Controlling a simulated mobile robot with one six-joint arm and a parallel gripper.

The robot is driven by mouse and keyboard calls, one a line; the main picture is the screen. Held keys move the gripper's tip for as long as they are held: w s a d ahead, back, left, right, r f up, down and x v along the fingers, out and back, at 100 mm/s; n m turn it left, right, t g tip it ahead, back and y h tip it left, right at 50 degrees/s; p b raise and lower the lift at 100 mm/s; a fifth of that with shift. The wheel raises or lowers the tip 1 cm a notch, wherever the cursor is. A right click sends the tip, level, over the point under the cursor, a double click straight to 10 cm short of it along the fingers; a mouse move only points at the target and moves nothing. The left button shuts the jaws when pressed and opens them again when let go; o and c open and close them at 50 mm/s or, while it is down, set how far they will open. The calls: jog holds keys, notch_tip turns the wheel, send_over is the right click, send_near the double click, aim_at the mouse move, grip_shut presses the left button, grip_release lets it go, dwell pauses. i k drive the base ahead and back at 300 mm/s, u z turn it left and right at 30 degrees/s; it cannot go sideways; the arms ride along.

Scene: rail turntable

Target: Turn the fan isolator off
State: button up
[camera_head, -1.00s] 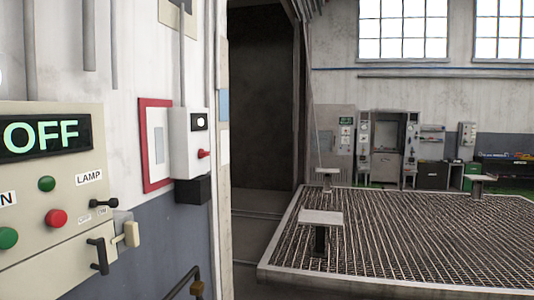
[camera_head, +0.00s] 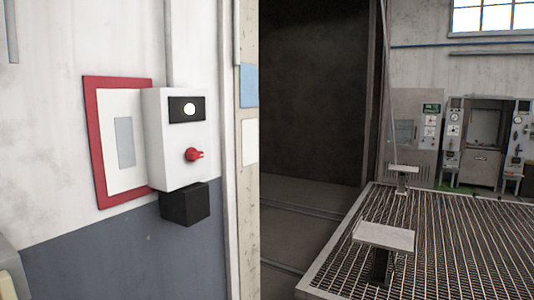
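A black plate with a lit white round lamp (camera_head: 189,109) sits above the handle, and a black block (camera_head: 185,204) is below the box. I see no readable label, so I cannot tell for sure that this is the fan isolator. My gripper is not in view.
A dark doorway (camera_head: 315,90) opens right of the wall edge. A large grated platform (camera_head: 450,240) with a small flat-topped post (camera_head: 384,236) fills the right foreground. Cabinets and gauges (camera_head: 485,135) stand at the back right. A pale rounded edge shows at the lower left.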

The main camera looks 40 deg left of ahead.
aim_at(191, 155)
jog(key=u, duration=0.45)
jog(key=i, duration=1)
jog(key=u, duration=0.65)
jog(key=k, duration=0.9)
jog(key=u, duration=0.15)
jog(key=i, duration=0.95)
jog(key=z, duration=0.05)
